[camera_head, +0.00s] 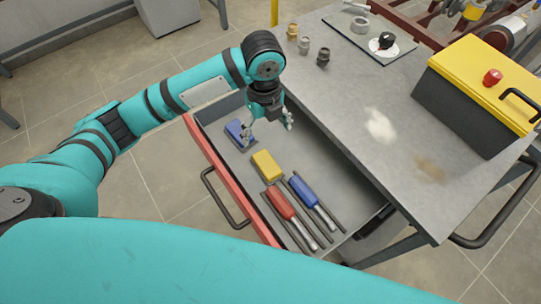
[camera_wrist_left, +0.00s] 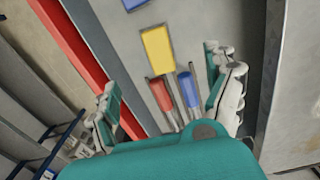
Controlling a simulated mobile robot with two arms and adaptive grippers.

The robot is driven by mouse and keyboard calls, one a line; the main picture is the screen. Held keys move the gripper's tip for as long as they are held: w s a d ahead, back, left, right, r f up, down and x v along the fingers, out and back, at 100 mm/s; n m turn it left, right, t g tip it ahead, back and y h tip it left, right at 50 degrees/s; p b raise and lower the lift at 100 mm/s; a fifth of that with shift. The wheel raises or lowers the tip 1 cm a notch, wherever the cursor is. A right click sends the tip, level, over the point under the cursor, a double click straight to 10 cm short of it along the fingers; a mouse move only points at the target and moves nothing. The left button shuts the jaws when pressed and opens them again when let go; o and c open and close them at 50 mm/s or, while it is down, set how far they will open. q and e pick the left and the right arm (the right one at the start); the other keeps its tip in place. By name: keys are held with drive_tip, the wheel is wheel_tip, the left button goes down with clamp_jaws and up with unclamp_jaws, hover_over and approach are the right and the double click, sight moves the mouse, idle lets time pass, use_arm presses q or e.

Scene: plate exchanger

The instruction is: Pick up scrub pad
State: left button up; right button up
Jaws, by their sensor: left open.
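A yellow rectangular block (camera_head: 266,165), which may be the scrub pad, lies flat in the open drawer. It also shows in the left wrist view (camera_wrist_left: 157,49). A blue and dark item (camera_head: 236,130) lies farther back in the drawer; its edge shows at the top of the left wrist view (camera_wrist_left: 133,4). I cannot tell for sure which one is the scrub pad. My left gripper (camera_head: 268,124) is open and empty above the drawer, close to the blue item and beyond the yellow block. My right gripper is out of view.
Red-handled (camera_head: 280,203) and blue-handled (camera_head: 304,190) tools lie between dark rails in the near drawer half. The drawer's red front (camera_head: 206,158) has a black handle (camera_head: 222,199). The grey worktop (camera_head: 385,150) overhangs on the right, with a yellow-lidded box (camera_head: 475,85).

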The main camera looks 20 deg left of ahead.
use_arm(q)
hover_over(264, 160)
drive_tip(key=f, duration=0.7)
drive_tip(key=shift+s+f, duration=0.1)
drive_tip(key=shift+s, duration=0.2)
drive_tip(key=shift+w+d+f, duration=0.1)
drive_tip(key=shift+w+f, duration=0.05)
drive_tip(key=shift+f, duration=1.35)
wheel_tip(264, 160, down, 4)
drive_tip(key=shift+w+r+p, duration=0.15)
drive_tip(key=shift+p, duration=0.2)
drive_tip(key=shift+f, duration=0.5)
drive_tip(key=c, duration=1.3)
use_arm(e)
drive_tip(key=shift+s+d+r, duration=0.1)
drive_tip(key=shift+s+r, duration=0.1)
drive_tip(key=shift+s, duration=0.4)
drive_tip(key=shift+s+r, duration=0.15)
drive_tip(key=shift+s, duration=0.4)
use_arm(q)
wheel_tip(264, 160, up, 10)
drive_tip(key=shift+r, duration=0.1)
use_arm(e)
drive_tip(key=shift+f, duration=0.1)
